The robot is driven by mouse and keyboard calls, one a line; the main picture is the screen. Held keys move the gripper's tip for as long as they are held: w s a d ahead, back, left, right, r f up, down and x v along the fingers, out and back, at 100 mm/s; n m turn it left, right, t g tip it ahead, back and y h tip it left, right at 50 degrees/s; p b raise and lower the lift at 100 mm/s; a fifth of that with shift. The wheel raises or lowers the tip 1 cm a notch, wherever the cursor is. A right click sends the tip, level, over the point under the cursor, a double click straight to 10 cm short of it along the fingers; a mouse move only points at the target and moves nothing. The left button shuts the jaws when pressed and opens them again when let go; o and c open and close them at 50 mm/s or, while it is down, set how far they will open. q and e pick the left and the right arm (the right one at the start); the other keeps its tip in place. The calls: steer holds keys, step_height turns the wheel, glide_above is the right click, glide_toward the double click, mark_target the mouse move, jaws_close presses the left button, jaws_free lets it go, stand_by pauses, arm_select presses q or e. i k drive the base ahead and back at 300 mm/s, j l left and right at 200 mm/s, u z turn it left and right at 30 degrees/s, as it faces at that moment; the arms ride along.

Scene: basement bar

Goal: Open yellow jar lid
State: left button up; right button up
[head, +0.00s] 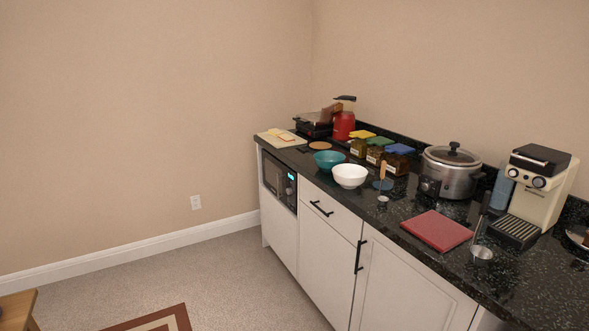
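The jar with the yellow lid (361,134) stands on the dark counter, at the far end of a short row of jars. Its lid looks seated on top, and its dark contents show below. A green-lidded jar (377,150) and a blue-lidded jar (398,158) stand beside it, nearer to me. Neither of my grippers appears in the head view.
A teal bowl (329,160) and a white bowl (349,176) sit in front of the jars. A red kettle (343,124) stands behind them. A slow cooker (450,174), a red board (437,229) and a coffee machine (538,190) are to the right. Carpet (235,275) before the counter is clear.

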mark_target(362, 134)
steer(key=i+j, duration=0.1)
steer(key=i, duration=0.4)
steer(key=i+j, duration=0.1)
steer(key=i, duration=0.35)
